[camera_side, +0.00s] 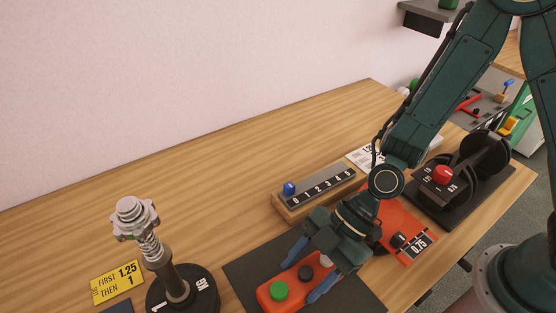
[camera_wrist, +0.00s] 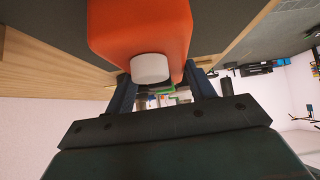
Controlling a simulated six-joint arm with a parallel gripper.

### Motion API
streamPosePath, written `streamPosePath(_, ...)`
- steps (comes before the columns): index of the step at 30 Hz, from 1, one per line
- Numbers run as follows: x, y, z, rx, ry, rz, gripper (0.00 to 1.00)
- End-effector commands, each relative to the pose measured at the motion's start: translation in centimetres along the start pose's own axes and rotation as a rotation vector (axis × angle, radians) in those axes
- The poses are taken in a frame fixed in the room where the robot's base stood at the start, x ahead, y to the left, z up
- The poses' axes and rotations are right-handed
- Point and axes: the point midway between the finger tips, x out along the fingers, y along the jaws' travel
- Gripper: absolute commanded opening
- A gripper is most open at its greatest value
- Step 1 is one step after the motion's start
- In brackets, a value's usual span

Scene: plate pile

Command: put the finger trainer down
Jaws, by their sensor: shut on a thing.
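The finger trainer is most likely the orange block (camera_side: 268,293) with a green button, a black button and a grey-white button on top. My gripper (camera_side: 298,282) reaches down over it with its blue-tipped fingers on either side, shut on the block. The block is over the dark mat (camera_side: 247,266); I cannot tell whether it touches the mat or hangs just above it. In the wrist view the orange body (camera_wrist: 140,22) fills the top middle, and its white button (camera_wrist: 150,68) shows between the two fingers. The block's underside is hidden.
A wooden number rack (camera_side: 318,193) with a blue knob stands behind. An orange plate marked 0.75 (camera_side: 408,236) and a black device with a red knob (camera_side: 443,174) are at right. A spring post (camera_side: 150,250) and a yellow card (camera_side: 117,282) are at left. The back-left table is clear.

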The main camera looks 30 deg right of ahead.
Motion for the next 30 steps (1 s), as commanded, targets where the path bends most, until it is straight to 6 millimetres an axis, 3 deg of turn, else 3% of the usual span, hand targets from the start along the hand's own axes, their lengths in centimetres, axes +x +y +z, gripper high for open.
streamPosePath(2, 0.1, 0.0, 0.1, 0.001, 0.001, -0.001, 0.23)
streamPosePath(3, 0.1, 0.0, 0.1, 0.001, 0.0, -0.001, 0.62)
streamPosePath(6, 0.1, 0.0, 0.1, 0.0, 0.0, 0.0, 0.77)
streamPosePath(20, -0.2, 0.0, -0.2, -0.001, 0.001, 0.001, 0.77)
streamPosePath(30, -3.2, 0.1, -0.1, 0.001, 0.0, 0.004, 0.77)
